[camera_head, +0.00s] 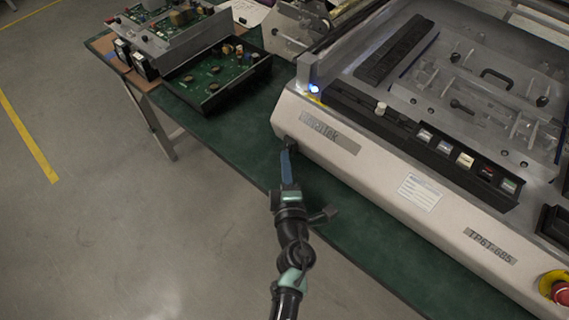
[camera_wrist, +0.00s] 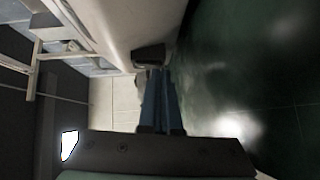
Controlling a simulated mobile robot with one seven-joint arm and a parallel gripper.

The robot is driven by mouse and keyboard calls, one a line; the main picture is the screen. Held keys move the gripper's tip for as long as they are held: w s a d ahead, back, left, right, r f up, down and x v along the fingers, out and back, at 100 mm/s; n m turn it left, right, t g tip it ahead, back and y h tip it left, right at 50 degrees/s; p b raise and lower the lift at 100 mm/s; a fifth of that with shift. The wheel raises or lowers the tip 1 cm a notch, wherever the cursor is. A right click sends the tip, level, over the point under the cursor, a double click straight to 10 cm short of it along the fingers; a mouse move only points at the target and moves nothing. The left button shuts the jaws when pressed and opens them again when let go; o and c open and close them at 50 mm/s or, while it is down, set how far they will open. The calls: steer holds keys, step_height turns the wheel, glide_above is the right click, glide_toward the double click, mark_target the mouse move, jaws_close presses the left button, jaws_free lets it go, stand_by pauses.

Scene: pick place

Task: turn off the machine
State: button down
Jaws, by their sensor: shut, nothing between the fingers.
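The machine (camera_head: 380,165) is a large pale case with a grey top, standing on the green table; its pale side also shows in the wrist view (camera_wrist: 125,25). A small black part (camera_head: 290,143), perhaps a switch, sits low at the left end of its front face; it also shows in the wrist view (camera_wrist: 149,55). My gripper (camera_head: 287,156) has blue fingers, shut and empty, with the tips right at this black part. In the wrist view the gripper (camera_wrist: 159,72) points at it; I cannot tell whether they touch. A blue-white light (camera_head: 314,89) glows on the machine's left corner.
A row of buttons (camera_head: 466,159) runs along the machine's front top. A red emergency knob (camera_head: 560,292) is at the lower right. Circuit boards (camera_head: 217,75) lie on the table's left part. A narrow strip of green table (camera_head: 360,225) and the floor (camera_head: 110,220) are clear.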

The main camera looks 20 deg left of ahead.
steer(key=shift+w+f+b, duration=0.1)
steer(key=shift+f+b, duration=0.35)
steer(key=shift+b, duration=0.15)
steer(key=shift+r+p, duration=0.35)
steer(key=p+v, duration=0.1)
steer(key=v, duration=1.2)
steer(key=shift+f+p, duration=0.2)
steer(key=shift+p, duration=0.1)
steer(key=shift+w+d, duration=0.1)
steer(key=shift+d, duration=0.05)
